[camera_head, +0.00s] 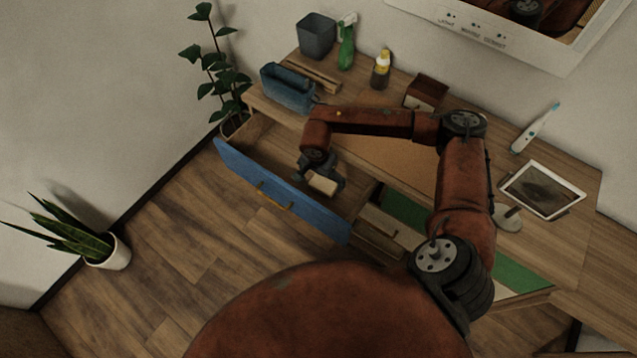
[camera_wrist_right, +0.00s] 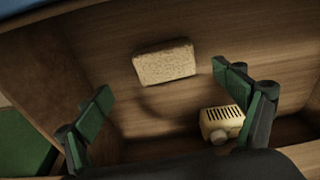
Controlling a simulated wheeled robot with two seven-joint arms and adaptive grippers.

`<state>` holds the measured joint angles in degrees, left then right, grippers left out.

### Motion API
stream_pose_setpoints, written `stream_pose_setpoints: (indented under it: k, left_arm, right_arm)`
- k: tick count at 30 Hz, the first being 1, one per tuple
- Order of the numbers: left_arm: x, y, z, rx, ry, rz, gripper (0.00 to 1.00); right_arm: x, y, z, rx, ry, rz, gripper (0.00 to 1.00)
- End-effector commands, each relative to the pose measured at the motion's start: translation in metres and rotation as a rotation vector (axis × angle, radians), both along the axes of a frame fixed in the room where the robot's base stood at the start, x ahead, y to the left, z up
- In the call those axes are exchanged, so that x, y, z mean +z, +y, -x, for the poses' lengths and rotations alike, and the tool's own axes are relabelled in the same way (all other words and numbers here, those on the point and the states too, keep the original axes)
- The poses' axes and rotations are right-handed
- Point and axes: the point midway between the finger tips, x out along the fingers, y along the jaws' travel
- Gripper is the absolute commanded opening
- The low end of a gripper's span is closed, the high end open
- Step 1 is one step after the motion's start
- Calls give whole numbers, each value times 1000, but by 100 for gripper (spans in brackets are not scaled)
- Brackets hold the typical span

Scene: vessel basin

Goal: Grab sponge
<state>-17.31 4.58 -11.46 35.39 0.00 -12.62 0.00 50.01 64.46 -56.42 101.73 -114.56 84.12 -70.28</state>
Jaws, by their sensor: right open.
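The sponge (camera_wrist_right: 165,63) is a tan, rough-faced block lying in an open wooden drawer (camera_wrist_right: 90,40). In the head view, a pale block that looks like the sponge (camera_head: 322,184) shows in the drawer, which has a blue front (camera_head: 280,199). My right gripper (camera_head: 320,177) reaches down into this drawer. In the right wrist view, my right gripper (camera_wrist_right: 163,84) is open, with one green-padded finger to each side and the sponge ahead between them, apart from both pads. My left gripper is in no view.
A cream slotted item (camera_wrist_right: 222,123) lies in the drawer by the right finger. A second open drawer (camera_head: 390,228) is beside it. The desk holds a blue holder (camera_head: 287,88), a green spray bottle (camera_head: 346,45), a yellow-topped bottle (camera_head: 381,70) and a tablet (camera_head: 543,190).

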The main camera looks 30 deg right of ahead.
Motion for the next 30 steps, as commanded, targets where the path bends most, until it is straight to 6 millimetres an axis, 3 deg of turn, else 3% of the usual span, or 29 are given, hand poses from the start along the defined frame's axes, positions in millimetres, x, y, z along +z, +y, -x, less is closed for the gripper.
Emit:
stream_pose_setpoints:
  k: [18, 27, 30]
  left_arm:
    - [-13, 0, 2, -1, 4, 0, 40]
    - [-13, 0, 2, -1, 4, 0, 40]
    - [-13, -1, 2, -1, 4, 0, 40]
  right_arm:
    - [-71, -14, -14, -5, 3, -1, 89]
    - [-76, -14, -15, -2, 0, 0, 89]
    - [-76, -14, -15, -2, 0, -1, 84]
